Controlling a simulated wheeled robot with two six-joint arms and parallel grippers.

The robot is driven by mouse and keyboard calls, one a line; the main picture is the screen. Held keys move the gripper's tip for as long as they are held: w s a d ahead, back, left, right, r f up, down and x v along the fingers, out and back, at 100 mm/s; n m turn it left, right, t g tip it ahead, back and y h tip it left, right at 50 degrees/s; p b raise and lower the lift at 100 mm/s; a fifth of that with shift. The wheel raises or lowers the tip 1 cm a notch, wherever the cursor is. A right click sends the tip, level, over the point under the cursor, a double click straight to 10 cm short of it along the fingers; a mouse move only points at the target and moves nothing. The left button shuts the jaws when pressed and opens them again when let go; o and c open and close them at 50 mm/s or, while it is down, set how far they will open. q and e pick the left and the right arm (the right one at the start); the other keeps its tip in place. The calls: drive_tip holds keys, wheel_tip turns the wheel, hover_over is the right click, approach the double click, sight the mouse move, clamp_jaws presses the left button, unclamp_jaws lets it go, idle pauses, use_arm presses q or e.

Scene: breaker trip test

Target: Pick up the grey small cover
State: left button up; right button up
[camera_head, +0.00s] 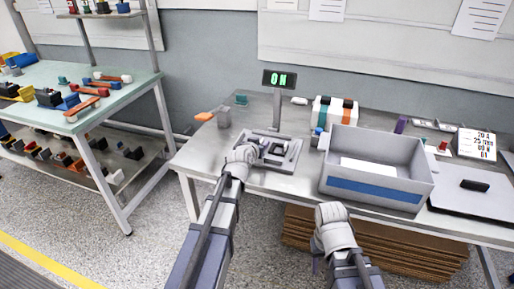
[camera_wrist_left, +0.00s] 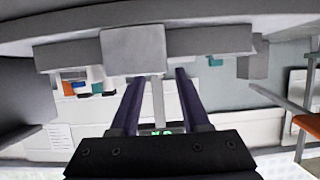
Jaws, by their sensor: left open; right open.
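A grey fixture (camera_head: 290,150) with dark recesses lies on the bench, left of the grey bin. My left gripper (camera_head: 246,152) is at its left side and hides part of it. In the left wrist view, which is upside down, my left gripper (camera_wrist_left: 161,74) has its two dark fingers apart, with no object seen between them. A light grey block (camera_wrist_left: 132,50) shows just beyond the fingertips; I cannot tell whether it is the small cover or touches the fingers.
A grey bin (camera_head: 376,189) with a blue stripe stands right of the fixture. A display (camera_head: 279,79) reading "ON" stands behind. A grey block (camera_head: 224,118) and an orange piece (camera_head: 203,116) are at the left.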

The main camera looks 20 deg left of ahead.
sight(261, 142)
use_arm(q)
drive_tip(key=x, duration=0.3)
drive_tip(key=shift+f+b, duration=0.15)
drive_tip(key=shift+b, duration=0.2)
clamp_jaws()
